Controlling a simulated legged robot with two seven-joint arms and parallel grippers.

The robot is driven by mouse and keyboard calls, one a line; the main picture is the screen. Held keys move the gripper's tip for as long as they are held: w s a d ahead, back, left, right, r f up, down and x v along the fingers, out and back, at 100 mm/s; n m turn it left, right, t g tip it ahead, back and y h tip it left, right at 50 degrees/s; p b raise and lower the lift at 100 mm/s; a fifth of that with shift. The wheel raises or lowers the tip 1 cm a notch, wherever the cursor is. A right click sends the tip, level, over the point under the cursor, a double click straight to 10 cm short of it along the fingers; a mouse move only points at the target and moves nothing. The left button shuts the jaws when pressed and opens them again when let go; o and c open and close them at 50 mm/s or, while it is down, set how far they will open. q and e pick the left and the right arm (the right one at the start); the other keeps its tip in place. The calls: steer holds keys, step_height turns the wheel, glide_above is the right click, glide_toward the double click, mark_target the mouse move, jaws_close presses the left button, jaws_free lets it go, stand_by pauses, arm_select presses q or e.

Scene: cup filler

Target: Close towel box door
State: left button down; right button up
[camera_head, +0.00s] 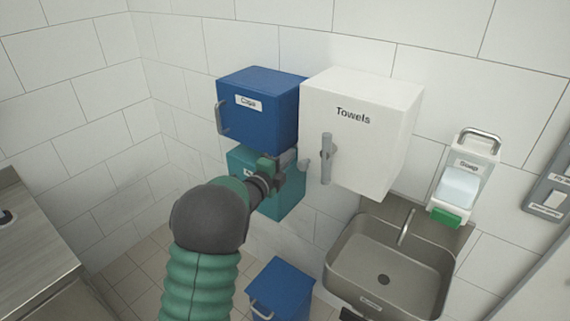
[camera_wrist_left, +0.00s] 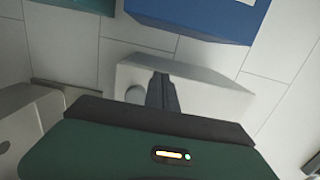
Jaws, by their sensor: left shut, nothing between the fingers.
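The white towel box (camera_head: 375,100), labelled "Towels", hangs on the tiled wall. Its door front looks flush with the box, and I see no gap or interior. A grey vertical handle (camera_head: 327,158) sits low at the door's left edge. My left gripper (camera_head: 303,158) is shut and empty, just left of the handle, with its fingers toward the box's lower left side. I cannot tell whether it touches the box. In the left wrist view the shut fingers (camera_wrist_left: 161,92) show in front of the pale box surface (camera_wrist_left: 210,95). My right gripper is not in view.
A blue box (camera_head: 260,118) hangs left of the towel box, with a teal box (camera_head: 285,200) below it, partly behind my left arm. A steel sink (camera_head: 390,260), a soap dispenser (camera_head: 462,180) and a blue bin (camera_head: 282,288) are lower. A counter (camera_head: 40,240) stands at left.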

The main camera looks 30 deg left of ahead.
arm_select(q)
steer(key=s+b, duration=0.2)
steer(key=s, duration=1)
steer(key=s+d+f+n+g+y, duration=0.1)
steer(key=s+d+f+n+g, duration=0.1)
steer(key=d+f+n+g, duration=0.35)
steer(key=s+d+f+n+g, duration=0.3)
steer(key=d+f+n, duration=0.25)
steer(key=f, duration=0.35)
steer(key=s+d+f+n+g+h, duration=0.1)
steer(key=s+d+f+n+g, duration=0.2)
steer(key=s+d, duration=0.2)
steer(key=s+d+f+n+g+h, duration=0.1)
steer(key=s+d+f+n+g, duration=0.2)
steer(key=s+d, duration=0.3)
steer(key=s+f+g, duration=0.1)
steer(key=s, duration=0.3)
steer(key=shift+s+d+f, duration=0.15)
steer(key=shift+d+f, duration=0.1)
steer(key=shift+f, duration=0.05)
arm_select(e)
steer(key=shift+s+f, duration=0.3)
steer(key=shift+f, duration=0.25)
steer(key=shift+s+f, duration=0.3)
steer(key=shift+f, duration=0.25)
arm_select(q)
steer(key=shift+a, duration=0.1)
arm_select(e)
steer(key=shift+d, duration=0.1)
